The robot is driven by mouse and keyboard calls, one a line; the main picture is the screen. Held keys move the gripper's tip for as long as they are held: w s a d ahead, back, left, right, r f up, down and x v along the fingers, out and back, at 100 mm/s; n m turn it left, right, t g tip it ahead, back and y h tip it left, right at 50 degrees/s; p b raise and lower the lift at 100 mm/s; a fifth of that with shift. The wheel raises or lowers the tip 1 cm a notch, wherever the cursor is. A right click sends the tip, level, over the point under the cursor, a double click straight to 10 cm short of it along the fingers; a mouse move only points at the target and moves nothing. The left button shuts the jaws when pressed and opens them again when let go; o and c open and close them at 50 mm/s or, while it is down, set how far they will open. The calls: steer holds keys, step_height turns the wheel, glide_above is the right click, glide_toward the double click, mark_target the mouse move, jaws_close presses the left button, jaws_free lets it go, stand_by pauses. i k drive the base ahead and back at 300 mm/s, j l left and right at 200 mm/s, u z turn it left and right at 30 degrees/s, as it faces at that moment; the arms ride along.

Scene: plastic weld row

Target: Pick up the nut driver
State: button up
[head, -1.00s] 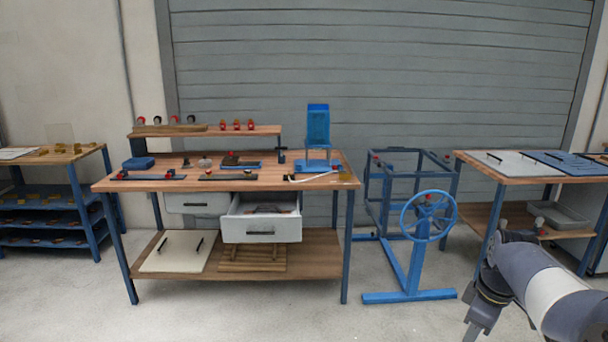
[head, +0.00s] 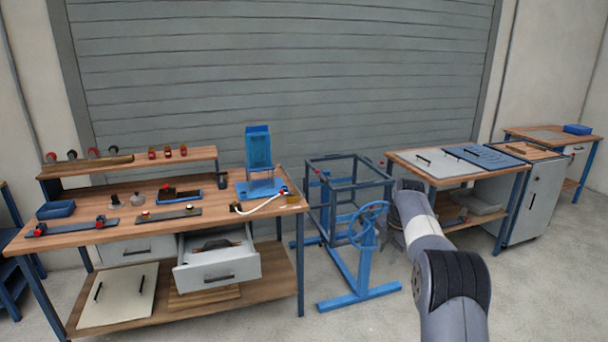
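I cannot pick out the nut driver for certain; the small tools are too small to tell apart. The workbench (head: 232,198) stands at the left, with several small tools and fixtures on its top. Its open drawer (head: 218,268) holds dark and brownish items that I cannot make out. My gripper (head: 394,240) is at the far end of my arm, right of the bench and beside the blue handwheel stand. It is small and partly hidden by my arm, so I cannot see whether it is open or shut.
The blue stand with a handwheel (head: 362,226) and a blue open frame (head: 349,182) stand right of the bench. A second table (head: 454,185) with grey and blue panels is further right, beside a grey cabinet (head: 536,205). The front floor (head: 340,325) is clear.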

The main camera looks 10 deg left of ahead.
mark_target(220, 174)
steer(key=i+j, duration=0.15)
steer(key=j, duration=0.2)
steer(key=i+j, duration=0.15)
steer(key=j, duration=0.2)
steer(key=i+j+z, duration=0.1)
steer(key=j, duration=0.3)
steer(key=i+j, duration=0.2)
steer(key=j, duration=0.15)
steer(key=i+j, duration=0.15)
steer(key=j, duration=0.25)
steer(key=i+j+z, duration=0.1)
steer(key=j, duration=0.25)
steer(key=i+j, duration=0.15)
steer(key=j, duration=0.25)
steer(key=i+j, duration=0.15)
steer(key=j, duration=0.2)
steer(key=i+j, duration=0.2)
steer(key=i+j+z, duration=0.1)
steer(key=j, duration=0.35)
steer(key=i+j, duration=0.35)
steer(key=j, duration=0.3)
steer(key=i+j+z, duration=0.1)
steer(key=j, duration=0.25)
steer(key=i+j, duration=0.2)
steer(key=j, duration=0.15)
